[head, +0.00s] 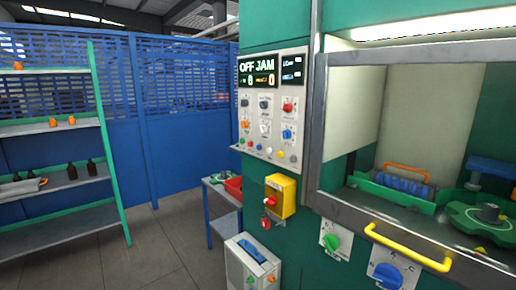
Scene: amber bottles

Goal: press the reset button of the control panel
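The control panel (275,88) is on the green machine front, in the middle of the head view. Its display (259,71) reads OFF JAM, with zeros below. Under it are a red button (288,107), a blue button (287,134), a white control (264,128), a dark control (264,104) and an orange one (244,124). A row of small coloured lights or buttons runs along the lower edge. The labels are too small to read, so I cannot tell which is the reset button. Neither of my grippers is in view.
A yellow box (281,196) with a red part juts out below the panel. A yellow handle (406,248) sticks out at the right, under the machine opening. A shelf (75,181) with bottles stands left. The floor (165,240) between is clear.

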